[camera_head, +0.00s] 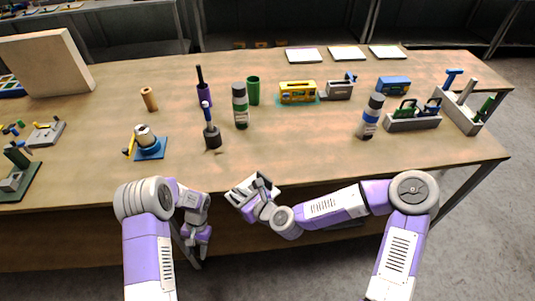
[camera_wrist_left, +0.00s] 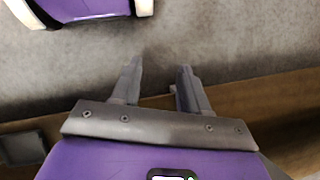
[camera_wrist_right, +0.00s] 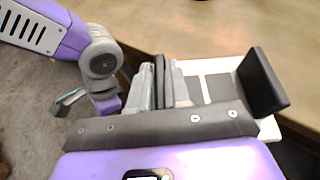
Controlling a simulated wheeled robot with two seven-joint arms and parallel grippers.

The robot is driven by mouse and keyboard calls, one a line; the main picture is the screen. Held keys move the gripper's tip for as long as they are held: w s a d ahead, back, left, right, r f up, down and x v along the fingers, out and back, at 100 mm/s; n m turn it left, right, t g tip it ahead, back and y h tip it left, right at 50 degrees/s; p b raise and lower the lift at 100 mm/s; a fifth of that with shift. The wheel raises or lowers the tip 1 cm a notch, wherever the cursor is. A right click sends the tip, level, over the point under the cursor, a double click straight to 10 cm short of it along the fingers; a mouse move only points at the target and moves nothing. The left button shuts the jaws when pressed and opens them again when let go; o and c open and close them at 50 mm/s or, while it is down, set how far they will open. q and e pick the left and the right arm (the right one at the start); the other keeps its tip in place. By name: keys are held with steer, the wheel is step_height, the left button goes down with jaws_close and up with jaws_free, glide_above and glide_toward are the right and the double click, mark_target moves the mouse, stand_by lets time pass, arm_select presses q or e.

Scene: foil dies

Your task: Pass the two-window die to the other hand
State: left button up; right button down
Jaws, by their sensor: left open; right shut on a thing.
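My right gripper (camera_head: 263,190) is shut on a white, plate-like die with dark window areas and black upright parts, the two-window die (camera_head: 243,191), in front of the table's near edge. In the right wrist view, the fingers (camera_wrist_right: 160,82) close on a thin dark part, and the die's pale plate (camera_wrist_right: 225,66) reaches out to the right, with a black upright piece on it. My left gripper (camera_head: 199,240) hangs to the left of the die, apart from it. Its fingers (camera_wrist_left: 158,88) are open and empty in the left wrist view.
The table (camera_head: 300,150) has a clear strip along its near edge.

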arm_select(q)
steer(key=w+a+r+y, duration=0.3)
steer(key=w+a+r, duration=0.1)
steer(key=r, duration=0.1)
step_height(320, 180, up, 27)
steer(key=n+t+h, duration=0.5)
steer(key=n, duration=0.5)
glide_above(268, 178)
steer(key=f, duration=1.2)
steer(key=shift+w, duration=0.35)
steer(key=c, duration=0.7)
jaws_close()
arm_select(e)
steer(key=shift+s+a, duration=0.1)
